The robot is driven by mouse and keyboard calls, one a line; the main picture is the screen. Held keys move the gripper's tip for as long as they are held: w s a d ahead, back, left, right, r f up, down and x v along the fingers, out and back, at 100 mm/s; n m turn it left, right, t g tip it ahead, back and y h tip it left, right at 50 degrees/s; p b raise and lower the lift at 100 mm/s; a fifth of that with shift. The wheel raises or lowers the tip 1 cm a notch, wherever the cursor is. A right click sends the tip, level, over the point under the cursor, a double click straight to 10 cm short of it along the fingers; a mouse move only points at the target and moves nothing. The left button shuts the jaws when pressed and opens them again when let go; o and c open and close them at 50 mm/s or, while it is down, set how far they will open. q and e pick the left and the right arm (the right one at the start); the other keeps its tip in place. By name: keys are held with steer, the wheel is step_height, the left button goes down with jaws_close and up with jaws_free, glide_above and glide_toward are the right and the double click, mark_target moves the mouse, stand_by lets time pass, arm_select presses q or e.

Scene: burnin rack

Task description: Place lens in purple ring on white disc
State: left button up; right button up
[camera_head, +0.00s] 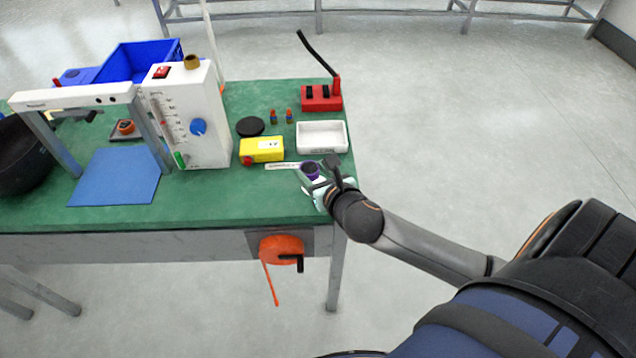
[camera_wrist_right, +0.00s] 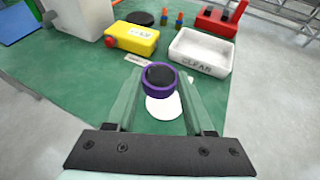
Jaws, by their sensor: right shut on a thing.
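The lens (camera_wrist_right: 160,75) is a dark round piece seated in the purple ring (camera_wrist_right: 159,90). The ring also shows in the head view (camera_head: 310,169), at the right end of the green table. My right gripper (camera_wrist_right: 159,95) is shut on the purple ring, with a finger at each side of it. The white disc (camera_wrist_right: 164,106) lies on the table below and partly behind the ring in the wrist view; the ring hides part of it. I cannot tell whether the ring touches the disc. My left gripper is not in view.
A white tray marked CLEAN (camera_head: 322,137), a yellow box (camera_head: 261,149), a black disc (camera_head: 250,126) and a red box (camera_head: 321,98) stand beyond the gripper. A label strip (camera_head: 284,165) lies left of it. A white flowmeter unit (camera_head: 203,130) stands farther left. The green table's front middle is clear.

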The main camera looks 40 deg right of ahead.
steer(key=shift+d+f, duration=0.4)
steer(key=shift+f, duration=0.1)
steer(key=shift+d+f+b, duration=0.15)
steer(key=shift+f+b, duration=0.2)
steer(key=shift+f, duration=0.6)
steer(key=shift+d+f+b, duration=0.15)
steer(key=shift+f+b, duration=0.15)
steer(key=shift+f, duration=0.6)
steer(key=shift+f, duration=0.2)
steer(key=o, duration=1.3)
steer(key=shift+r, duration=0.1)
